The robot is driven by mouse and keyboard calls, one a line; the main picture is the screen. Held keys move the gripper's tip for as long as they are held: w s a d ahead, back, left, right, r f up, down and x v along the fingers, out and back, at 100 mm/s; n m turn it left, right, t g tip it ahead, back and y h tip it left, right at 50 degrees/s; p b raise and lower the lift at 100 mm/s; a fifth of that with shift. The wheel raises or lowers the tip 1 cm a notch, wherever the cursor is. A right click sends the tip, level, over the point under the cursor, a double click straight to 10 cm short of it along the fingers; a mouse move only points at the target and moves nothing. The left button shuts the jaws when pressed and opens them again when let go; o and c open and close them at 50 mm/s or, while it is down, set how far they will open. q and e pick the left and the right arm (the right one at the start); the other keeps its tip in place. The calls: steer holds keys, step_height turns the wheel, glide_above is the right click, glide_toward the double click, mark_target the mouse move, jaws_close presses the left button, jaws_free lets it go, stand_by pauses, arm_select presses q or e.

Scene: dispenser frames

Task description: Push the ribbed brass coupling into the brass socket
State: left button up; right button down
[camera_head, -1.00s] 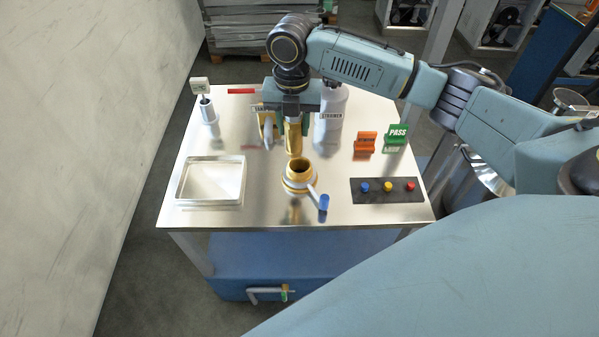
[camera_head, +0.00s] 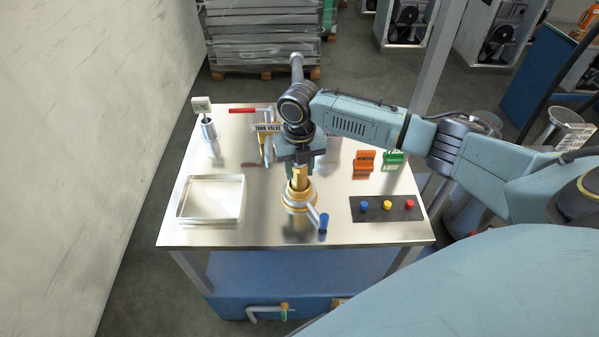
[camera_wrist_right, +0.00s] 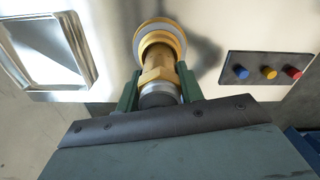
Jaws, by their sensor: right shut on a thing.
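The brass socket (camera_head: 299,204) stands on the steel table, with a lever (camera_head: 322,222) with a blue grip at its front right. The brass coupling (camera_head: 300,182) is upright, its lower end at the socket's mouth. In the wrist view the coupling (camera_wrist_right: 160,68) lines up with the ringed socket (camera_wrist_right: 150,36) and overlaps its opening; how deep it sits I cannot tell. My right gripper (camera_head: 299,166) is shut on the coupling's upper part, and its green fingers (camera_wrist_right: 159,88) show on both sides of it. My left gripper is not in view.
A metal tray (camera_head: 180,212) lies left. A black panel (camera_head: 375,214) with blue, yellow and red buttons lies right. Orange (camera_head: 364,163) and green (camera_head: 394,160) signs stand behind it.

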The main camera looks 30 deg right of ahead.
steer(key=shift+f, duration=0.8)
steer(key=shift+f, duration=0.2)
steer(key=c, duration=0.9)
jaws_free()
step_height(320, 180, up, 12)
steer(key=shift+r, duration=0.15)
